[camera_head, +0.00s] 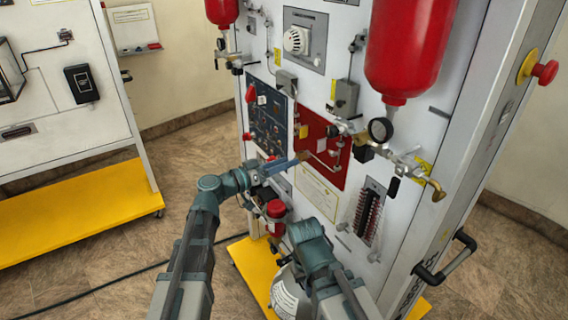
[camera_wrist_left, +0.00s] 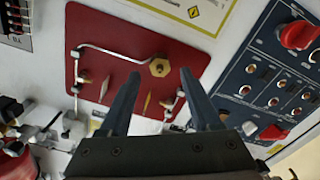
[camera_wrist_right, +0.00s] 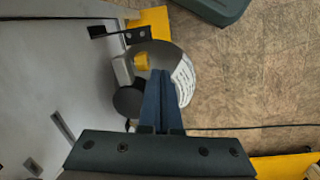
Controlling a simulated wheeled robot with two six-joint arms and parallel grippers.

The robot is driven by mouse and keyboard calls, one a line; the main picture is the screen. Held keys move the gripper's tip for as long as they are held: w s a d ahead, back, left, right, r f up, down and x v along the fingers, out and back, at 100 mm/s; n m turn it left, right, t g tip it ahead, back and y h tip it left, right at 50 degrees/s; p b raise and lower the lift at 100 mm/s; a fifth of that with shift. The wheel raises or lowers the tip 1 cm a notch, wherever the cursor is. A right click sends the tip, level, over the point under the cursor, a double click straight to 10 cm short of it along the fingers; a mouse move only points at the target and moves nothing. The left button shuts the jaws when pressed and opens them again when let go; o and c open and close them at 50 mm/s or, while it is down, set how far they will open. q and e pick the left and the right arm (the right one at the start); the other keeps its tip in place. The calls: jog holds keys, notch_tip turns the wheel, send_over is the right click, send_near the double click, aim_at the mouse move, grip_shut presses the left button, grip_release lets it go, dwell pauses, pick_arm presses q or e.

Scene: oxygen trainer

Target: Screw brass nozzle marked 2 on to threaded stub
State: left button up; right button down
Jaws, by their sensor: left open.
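My left gripper (camera_head: 288,164) is open in front of the red panel (camera_head: 336,165) on the upright trainer board. In the left wrist view its two fingers (camera_wrist_left: 158,82) point at the red panel (camera_wrist_left: 115,45). A brass hexagonal fitting (camera_wrist_left: 159,67) shows between the fingertips, joined to a bent silver tube. Smaller brass pieces (camera_wrist_left: 148,103) sit lower on the panel. No number 2 is legible, so I cannot tell which piece is the nozzle or the stub. My right gripper (camera_wrist_right: 162,100) is shut and empty, low in front of a grey cylinder with a white label (camera_wrist_right: 183,80).
A large red cylinder (camera_head: 408,50) and a pressure gauge (camera_head: 380,130) are above right of the red panel. A dark blue switch panel (camera_head: 268,118) is on its left. A black handle (camera_head: 446,258) juts from the frame.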

pick_arm(q)
jog(key=shift+n, duration=0.4)
jog(key=shift+w+d, duration=0.1)
jog(key=shift+x, duration=1.8)
grip_shut()
jog(key=m, duration=0.3)
jog(key=shift+m, duration=0.3)
